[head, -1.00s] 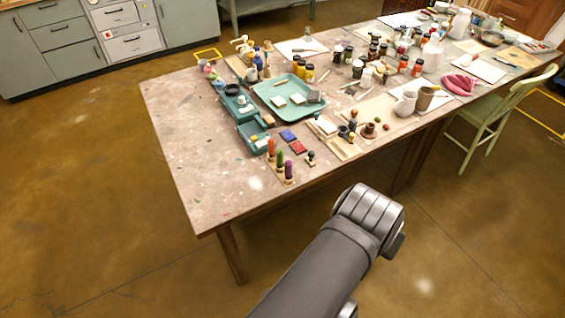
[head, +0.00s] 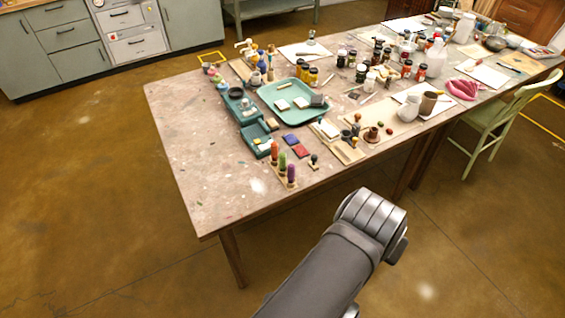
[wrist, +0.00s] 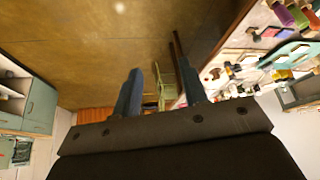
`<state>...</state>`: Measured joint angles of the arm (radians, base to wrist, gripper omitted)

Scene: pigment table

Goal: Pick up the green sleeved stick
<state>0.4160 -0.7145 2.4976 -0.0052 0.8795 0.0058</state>
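The green sleeved stick (head: 282,161) stands upright in a small wooden stand (head: 284,182) near the front edge of the table. It is between an orange stick (head: 274,152) and a purple stick (head: 291,173).
Red and blue blocks (head: 295,147) and a small dark-topped stamp (head: 314,161) are right of the stand. Teal trays (head: 257,139) lie behind it. The table's front left part (head: 205,165) is bare. A pale green chair (head: 497,112) stands at the right.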

